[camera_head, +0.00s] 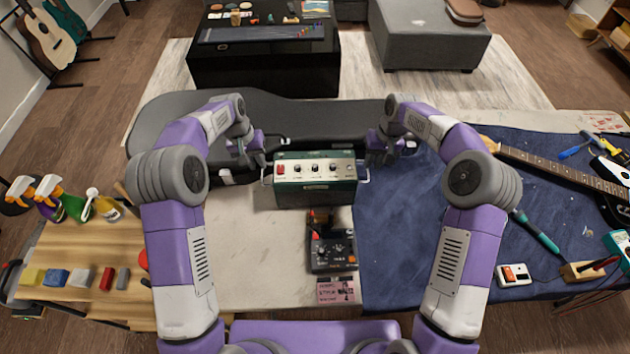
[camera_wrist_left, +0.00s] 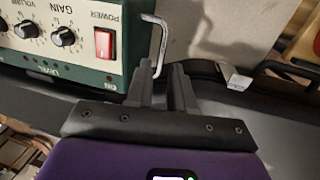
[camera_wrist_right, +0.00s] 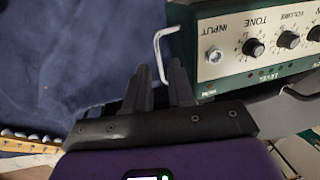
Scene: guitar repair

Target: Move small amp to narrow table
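The small amp (camera_head: 315,185), a green box with a silver knob panel, stands on the workbench with a metal handle at each end. My left gripper (camera_head: 262,168) is at its left end. In the left wrist view, the open fingers (camera_wrist_left: 163,75) straddle the lower part of the handle (camera_wrist_left: 162,45) by the red power switch. My right gripper (camera_head: 370,164) is at the right end. In the right wrist view, its open fingers (camera_wrist_right: 160,72) are on either side of the handle (camera_wrist_right: 158,55) near the input jack. I cannot tell which table is the narrow one.
A black pedal (camera_head: 332,250) lies in front of the amp, and a dark guitar case (camera_head: 290,112) behind it. A blue cloth with a guitar (camera_head: 560,168) and tools is right. A wooden table (camera_head: 75,250) with bottles is left; a black table (camera_head: 265,70) is beyond the bench.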

